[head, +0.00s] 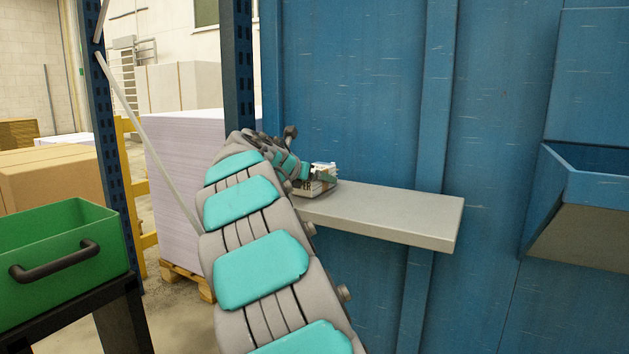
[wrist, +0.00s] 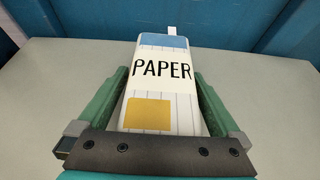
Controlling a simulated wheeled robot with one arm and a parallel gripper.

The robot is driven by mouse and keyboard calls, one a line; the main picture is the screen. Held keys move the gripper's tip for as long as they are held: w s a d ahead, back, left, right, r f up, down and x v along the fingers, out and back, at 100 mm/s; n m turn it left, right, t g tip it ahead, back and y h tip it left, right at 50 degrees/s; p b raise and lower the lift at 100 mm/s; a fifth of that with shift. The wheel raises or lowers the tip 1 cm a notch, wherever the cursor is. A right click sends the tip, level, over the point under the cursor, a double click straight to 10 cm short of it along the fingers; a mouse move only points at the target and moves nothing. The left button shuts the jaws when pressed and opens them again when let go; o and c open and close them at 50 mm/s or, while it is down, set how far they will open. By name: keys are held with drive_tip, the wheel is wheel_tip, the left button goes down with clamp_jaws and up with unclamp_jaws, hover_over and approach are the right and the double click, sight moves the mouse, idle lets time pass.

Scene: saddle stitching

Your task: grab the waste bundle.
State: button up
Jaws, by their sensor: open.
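The waste bundle (wrist: 160,72) lies on a grey shelf (wrist: 60,90) in the wrist view. It is white with the word PAPER, a blue band at its far end and a yellow patch at its near end. In the head view the bundle (head: 318,178) sits at the shelf's left part (head: 400,210), partly hidden by my arm. My gripper (wrist: 161,95) is open, with one green finger on each side of the bundle. Small gaps seem to show between the fingers and the bundle; contact is hard to judge.
A blue wall (head: 350,90) stands behind the shelf. A blue open bin (head: 590,205) is fixed at the right. A green crate (head: 60,255) with a dark handle stands on a dark stand at the left. A pallet of stacked paper (head: 185,180) stands behind my arm. The shelf's right part is clear.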

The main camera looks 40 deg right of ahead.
drive_tip(key=c, duration=1.3)
drive_tip(key=shift+r, duration=0.1)
